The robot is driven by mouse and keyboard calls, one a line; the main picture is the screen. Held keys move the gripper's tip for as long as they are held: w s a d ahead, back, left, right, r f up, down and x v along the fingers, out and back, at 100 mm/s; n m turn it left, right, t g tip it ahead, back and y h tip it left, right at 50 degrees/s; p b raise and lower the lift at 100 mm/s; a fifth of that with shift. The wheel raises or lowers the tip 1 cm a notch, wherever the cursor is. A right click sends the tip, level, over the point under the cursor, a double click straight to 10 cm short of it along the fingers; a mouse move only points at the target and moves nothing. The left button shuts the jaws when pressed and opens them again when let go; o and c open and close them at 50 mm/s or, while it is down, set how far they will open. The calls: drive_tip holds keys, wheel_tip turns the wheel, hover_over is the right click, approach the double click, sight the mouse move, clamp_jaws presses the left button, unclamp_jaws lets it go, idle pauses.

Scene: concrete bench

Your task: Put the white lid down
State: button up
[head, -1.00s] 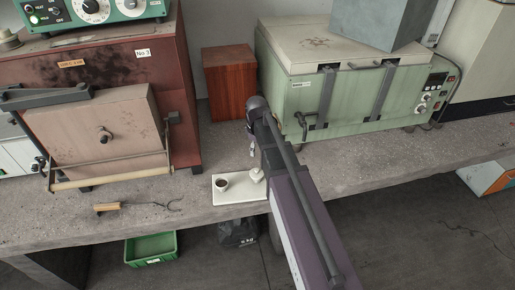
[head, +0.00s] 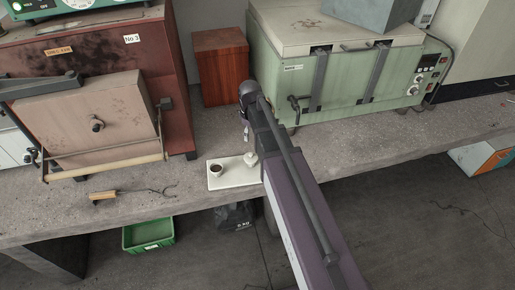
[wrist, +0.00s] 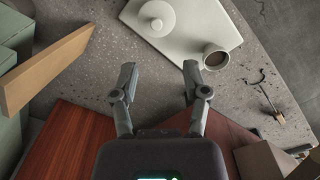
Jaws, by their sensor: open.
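The white lid (wrist: 157,16), round with a knob on top, rests on the white tray (wrist: 193,35) beside the cup (wrist: 215,57). In the head view the lid (head: 251,159) shows at the tray's right end, partly beside my arm. The cup (head: 216,170) stands upright on the tray (head: 225,183) to its left, with dark inside. My gripper (wrist: 160,74) is open and empty, its two fingers apart over bare bench short of the tray. In the head view my gripper (head: 246,133) is mostly hidden by my arm, just behind the lid.
A reddish wooden block (head: 221,68) stands behind, between a red-brown furnace (head: 78,65) and a green oven (head: 345,85). A wooden-handled fork tool (head: 130,194) lies left of the tray. The bench (head: 365,155) is clear right of my arm.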

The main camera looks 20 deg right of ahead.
drive_tip(key=s+m, duration=0.8)
drive_tip(key=s, duration=0.7)
drive_tip(key=shift+d, duration=0.15)
